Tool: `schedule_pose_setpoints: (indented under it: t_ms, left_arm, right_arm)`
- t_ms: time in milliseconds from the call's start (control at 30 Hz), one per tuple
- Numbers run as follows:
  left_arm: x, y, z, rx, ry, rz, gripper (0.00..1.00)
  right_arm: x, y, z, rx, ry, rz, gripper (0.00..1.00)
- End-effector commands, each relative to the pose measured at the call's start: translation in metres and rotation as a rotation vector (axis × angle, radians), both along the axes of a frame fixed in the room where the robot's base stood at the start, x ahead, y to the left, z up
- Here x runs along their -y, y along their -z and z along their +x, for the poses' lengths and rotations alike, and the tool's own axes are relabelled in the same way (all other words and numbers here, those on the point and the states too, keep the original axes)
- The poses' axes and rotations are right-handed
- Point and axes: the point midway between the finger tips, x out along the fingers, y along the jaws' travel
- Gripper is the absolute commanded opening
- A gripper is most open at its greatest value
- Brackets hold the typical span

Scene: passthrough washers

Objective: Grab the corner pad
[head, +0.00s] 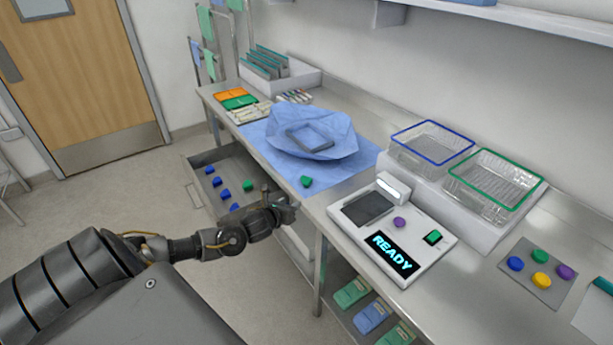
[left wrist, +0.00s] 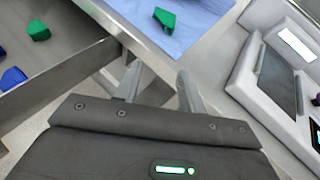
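A small green corner pad (head: 306,181) lies on the blue cloth (head: 352,182) near the front edge of the steel bench. It also shows at the top of the left wrist view (left wrist: 164,19). Similar pads, several blue (head: 218,184) and one green (head: 249,168), lie in the open drawer to the left. My left gripper (head: 291,203) is at the bench's front edge, just short of the pad on the cloth. In the left wrist view its two fingers (left wrist: 158,84) are apart, with nothing between them. My right gripper is not in view.
A blue wrap with a grey tray (head: 310,137) sits behind the pad. A white device reading READY (head: 392,234) stands to the right, with blue-rimmed and green-rimmed baskets (head: 497,183) behind it. The drawer wall (head: 197,195) and bench edge are close to my left gripper.

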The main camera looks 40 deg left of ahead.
Motion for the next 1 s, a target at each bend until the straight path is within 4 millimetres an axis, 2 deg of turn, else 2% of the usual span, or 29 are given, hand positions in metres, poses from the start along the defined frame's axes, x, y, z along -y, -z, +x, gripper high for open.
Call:
schedule_pose_setpoints:
  t_ms: [33,67,200,333,633,1000]
  left_arm:
    - [0.002,-0.015,0.003,0.007,0.029,0.046,0.40]
    - [0.003,-0.021,0.004,0.008,0.041,0.068,0.40]
    - [0.004,-0.030,0.005,0.011,0.066,0.113,0.40]
    - [0.002,-0.028,0.011,0.011,0.063,0.113,0.40]
    - [-0.006,-0.013,0.049,0.012,0.061,0.109,0.40]
    - [-0.009,-0.009,0.063,0.011,0.062,0.109,0.40]
  right_arm:
    - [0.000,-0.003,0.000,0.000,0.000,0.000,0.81]
    - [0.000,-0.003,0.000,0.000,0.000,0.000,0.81]
    - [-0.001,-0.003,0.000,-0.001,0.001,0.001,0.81]
    - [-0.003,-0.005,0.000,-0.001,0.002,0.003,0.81]
    - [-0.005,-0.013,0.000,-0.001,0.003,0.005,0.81]
    - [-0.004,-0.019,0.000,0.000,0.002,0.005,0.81]
